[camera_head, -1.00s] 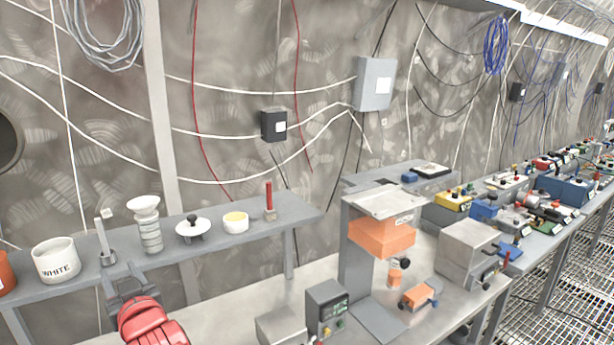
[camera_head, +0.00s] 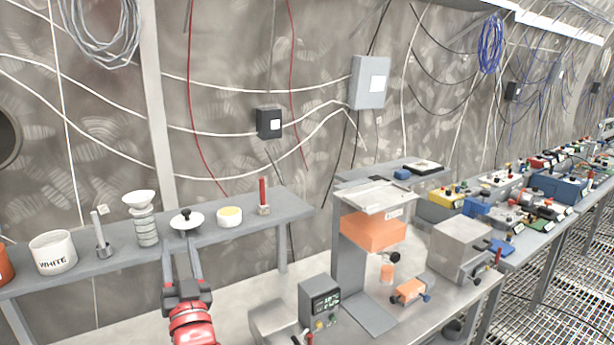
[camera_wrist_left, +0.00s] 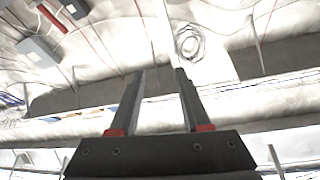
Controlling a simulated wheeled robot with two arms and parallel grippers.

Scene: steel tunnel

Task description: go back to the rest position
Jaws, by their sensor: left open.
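My left gripper (camera_head: 181,257) is at the lower left of the head view, in front of the grey shelf, its red wrist below it. Its two long grey fingers point up and stand apart with nothing between them. In the left wrist view the open fingers (camera_wrist_left: 160,72) point toward the wall, with a coil of cable beyond them. In the head view the fingertips overlap the space just below a small white dish with a black knob (camera_head: 187,220); I cannot tell how far apart they are in depth. My right gripper is not in view.
The grey shelf (camera_head: 100,265) holds a white mug (camera_head: 53,253), a stacked white funnel piece (camera_head: 146,229), a yellow-filled cup (camera_head: 229,217) and a red-handled tool (camera_head: 263,197).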

